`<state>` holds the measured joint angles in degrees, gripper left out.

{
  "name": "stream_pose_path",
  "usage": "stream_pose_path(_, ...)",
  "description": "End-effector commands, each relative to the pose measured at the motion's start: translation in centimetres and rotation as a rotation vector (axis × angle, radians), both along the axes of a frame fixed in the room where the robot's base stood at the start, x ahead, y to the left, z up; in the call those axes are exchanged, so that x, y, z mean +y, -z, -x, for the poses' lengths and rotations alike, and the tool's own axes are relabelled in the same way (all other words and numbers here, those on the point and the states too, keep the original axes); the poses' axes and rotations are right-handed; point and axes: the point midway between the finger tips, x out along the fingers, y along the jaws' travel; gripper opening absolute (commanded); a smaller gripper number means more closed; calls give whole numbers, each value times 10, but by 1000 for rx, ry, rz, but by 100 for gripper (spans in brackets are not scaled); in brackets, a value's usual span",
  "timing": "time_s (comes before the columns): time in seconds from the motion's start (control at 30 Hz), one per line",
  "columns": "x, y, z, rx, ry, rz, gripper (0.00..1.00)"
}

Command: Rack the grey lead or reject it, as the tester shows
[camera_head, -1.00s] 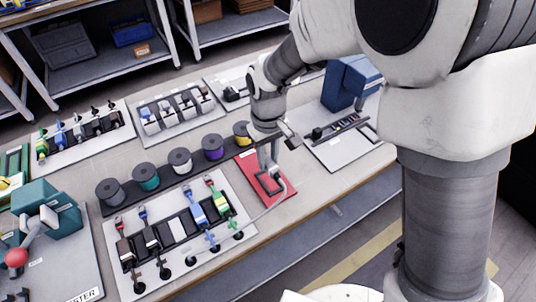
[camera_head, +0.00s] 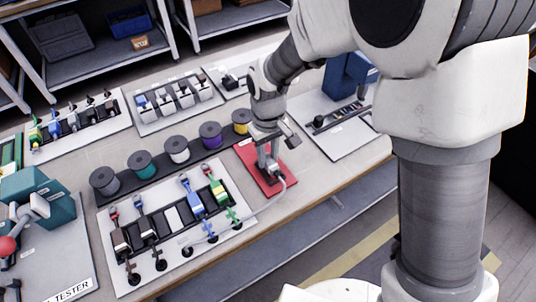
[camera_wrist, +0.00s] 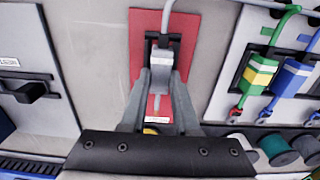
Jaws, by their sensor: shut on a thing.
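My gripper (camera_head: 267,166) is over the red plate (camera_head: 246,153) near the table's front edge. In the wrist view its fingers (camera_wrist: 160,78) are shut on the light grey plug (camera_wrist: 161,60) of the grey lead, over a black frame on the red plate (camera_wrist: 147,22). Whether the plug touches the frame is unclear. The tester, a teal box (camera_head: 55,205) with a red-knobbed lever (camera_head: 8,245), stands at the left. I cannot make out its reading.
The rack board holds leads including a blue one (camera_head: 192,195) and a green-yellow one (camera_head: 216,190), with a vacant-looking middle bay. Several spools (camera_head: 178,150) line its back. A blue box (camera_head: 345,80) and another board (camera_head: 345,140) are right of the red plate.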

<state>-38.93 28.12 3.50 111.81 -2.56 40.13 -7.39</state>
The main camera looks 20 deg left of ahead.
Motion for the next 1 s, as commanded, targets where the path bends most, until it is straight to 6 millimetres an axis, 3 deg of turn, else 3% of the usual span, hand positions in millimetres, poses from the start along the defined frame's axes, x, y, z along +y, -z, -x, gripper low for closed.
stream_pose_path(0.97,0,12,0,0,0,0,0)
stream_pose_path(1.0,0,12,0,0,0,0,31)
